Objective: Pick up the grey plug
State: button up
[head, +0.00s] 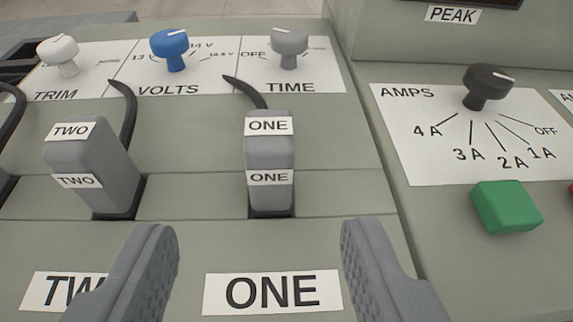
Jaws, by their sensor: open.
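Two grey plugs stand upright in sockets on the grey-green panel. One plug labelled ONE (270,150) is near the middle, with a black cable behind it. The other plug, labelled TWO (92,160), is to its left, also with a black cable. My gripper (262,250) is open and empty. Its two fingers are in the foreground, on either side of the panel label ONE (272,293), and the ONE plug lies beyond them, between the fingers in the picture. The fingers appear apart from both plugs.
Behind the plugs are a white TRIM knob (62,55), a blue VOLTS knob (170,50) and a grey TIME knob (289,47). At right are a black AMPS knob (485,88) and a green button (506,207). Part of another cable shows at the left edge.

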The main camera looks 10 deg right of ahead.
aim_at(273, 165)
jog(key=x, duration=0.2)
jog(key=b+x, duration=0.1)
jog(key=x, duration=0.4)
jog(key=shift+w+d+f+b, duration=0.2)
jog(key=shift+d+b, duration=0.1)
jog(key=shift+b, duration=0.1)
jog(key=shift+r+b+x, duration=0.1)
jog(key=shift+b+x, duration=0.25)
jog(key=shift+x, duration=0.7)
jog(key=shift+r+b+x, duration=0.15)
jog(key=shift+b+x, duration=0.15)
jog(key=shift+x, duration=0.75)
jog(key=shift+w, duration=0.1)
grip_shut()
